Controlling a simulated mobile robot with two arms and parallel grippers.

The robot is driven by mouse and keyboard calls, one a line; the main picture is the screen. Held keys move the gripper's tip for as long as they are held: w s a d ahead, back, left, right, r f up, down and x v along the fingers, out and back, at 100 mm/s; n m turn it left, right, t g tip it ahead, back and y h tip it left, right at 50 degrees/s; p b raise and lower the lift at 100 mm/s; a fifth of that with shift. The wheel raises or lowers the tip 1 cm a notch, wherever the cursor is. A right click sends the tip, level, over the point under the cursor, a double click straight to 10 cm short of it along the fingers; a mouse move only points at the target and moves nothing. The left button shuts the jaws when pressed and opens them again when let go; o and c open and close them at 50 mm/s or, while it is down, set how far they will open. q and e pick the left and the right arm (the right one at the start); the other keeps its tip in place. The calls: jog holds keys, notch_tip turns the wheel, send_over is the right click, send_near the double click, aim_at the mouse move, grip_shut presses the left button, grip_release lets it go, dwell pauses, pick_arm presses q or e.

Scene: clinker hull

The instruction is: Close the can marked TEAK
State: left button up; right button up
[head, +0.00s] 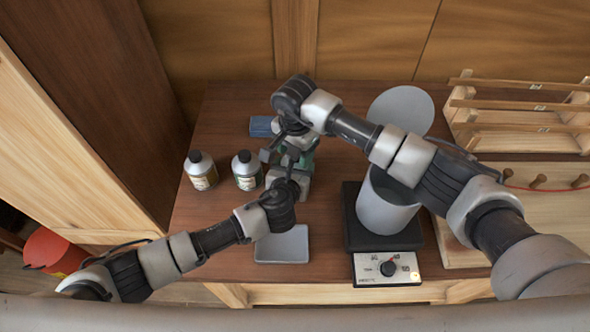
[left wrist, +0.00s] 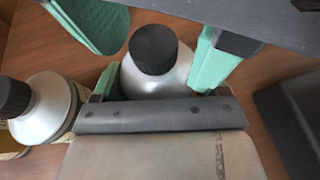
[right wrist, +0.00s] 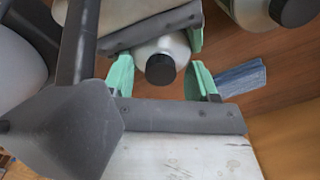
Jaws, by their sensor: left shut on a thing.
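A pale can (left wrist: 158,77) with a black cap (left wrist: 154,48) stands between the green fingers of my left gripper (left wrist: 158,75), which is shut on it. The can also shows in the right wrist view (right wrist: 176,46), its cap toward my right gripper (right wrist: 162,76). My right gripper's fingers are apart on either side of the cap; I see no clear contact. Whether the cap is seated fully is unclear. In the head view, my left gripper (head: 291,172) and right gripper (head: 296,142) meet above the table and mostly hide this can. I cannot read its label.
Two capped cans (head: 202,171) (head: 247,171) stand left of the grippers. A blue cloth (head: 261,126) lies behind, a grey tray (head: 282,246) in front. A grey pot (head: 384,212) stands on a black-topped device (head: 388,268) at right. A wooden rack (head: 525,143) is farther right.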

jog(key=shift+r, duration=0.1)
jog(key=shift+r, duration=2.15)
notch_tip(320, 180, up, 3)
jog(key=shift+w+f+n, duration=0.1)
jog(key=shift+f+n, duration=0.05)
jog(key=shift+n, duration=0.95)
jog(key=shift+r+n, duration=0.4)
jog(key=shift+n, duration=0.2)
jog(key=shift+f, duration=4)
